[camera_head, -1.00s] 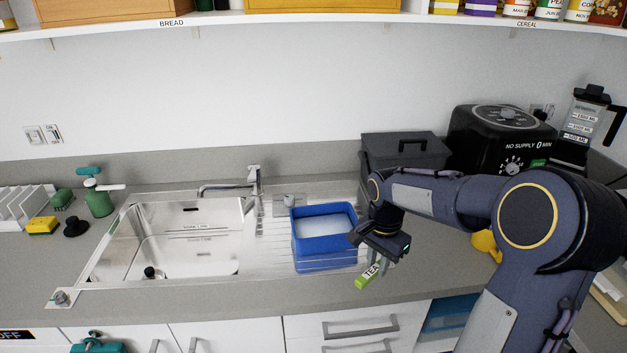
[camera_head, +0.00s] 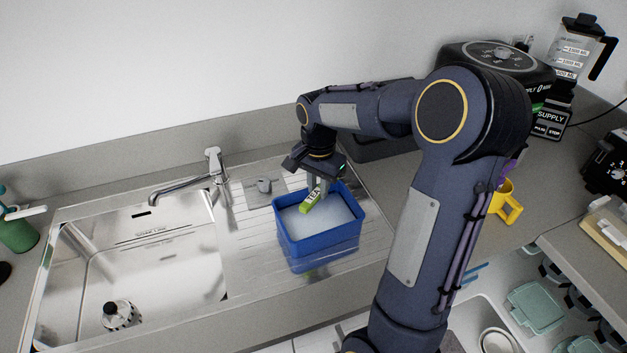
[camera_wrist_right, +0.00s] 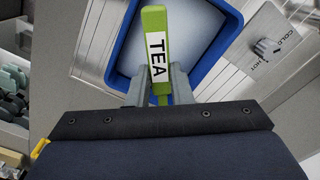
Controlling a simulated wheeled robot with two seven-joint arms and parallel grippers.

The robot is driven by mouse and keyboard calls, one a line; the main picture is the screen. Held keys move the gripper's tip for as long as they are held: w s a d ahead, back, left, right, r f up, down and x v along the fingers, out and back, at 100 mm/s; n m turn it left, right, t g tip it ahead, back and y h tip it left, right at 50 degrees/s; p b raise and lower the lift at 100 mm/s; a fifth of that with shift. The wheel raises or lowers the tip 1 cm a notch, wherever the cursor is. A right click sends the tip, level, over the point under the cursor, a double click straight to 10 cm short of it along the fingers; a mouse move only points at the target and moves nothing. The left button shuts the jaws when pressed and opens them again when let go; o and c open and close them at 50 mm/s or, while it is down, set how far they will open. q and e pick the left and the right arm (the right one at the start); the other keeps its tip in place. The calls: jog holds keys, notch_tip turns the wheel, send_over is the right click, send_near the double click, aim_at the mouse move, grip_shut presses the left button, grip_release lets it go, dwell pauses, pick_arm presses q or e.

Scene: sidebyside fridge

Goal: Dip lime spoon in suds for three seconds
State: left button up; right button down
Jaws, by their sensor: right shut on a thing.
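A lime green spoon handle with a TEA label (camera_head: 311,198) is held in my right gripper (camera_head: 318,186). It also shows in the right wrist view (camera_wrist_right: 155,40), between the two grey fingers (camera_wrist_right: 158,85), which are shut on it. The blue tub (camera_head: 318,246) of whitish suds (camera_head: 330,217) stands on the sink's ridged drainboard. The gripper is over the tub's opening, and the spoon is above or at the suds; I cannot tell whether it touches them. The spoon's far end is not clear. My left gripper is not in view.
The steel sink basin (camera_head: 150,260) with a faucet (camera_head: 190,185) lies left of the tub. A yellow mug (camera_head: 503,203) and a black appliance (camera_head: 495,62) are to the right. The drainboard right of the tub is clear.

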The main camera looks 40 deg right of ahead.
aim_at(318, 229)
jog(key=shift+s+f, duration=0.1)
jog(key=shift+f, duration=0.25)
notch_tip(318, 229, down, 2)
jog(key=shift+f+b, duration=0.1)
jog(key=shift+b, duration=0.9)
jog(key=shift+f+b, duration=4)
jog(key=shift+f, duration=1.15)
jog(key=shift+f, duration=0.25)
notch_tip(318, 229, up, 11)
jog(key=p, duration=0.8)
jog(key=shift+r+p, duration=0.15)
jog(key=shift+p, duration=0.2)
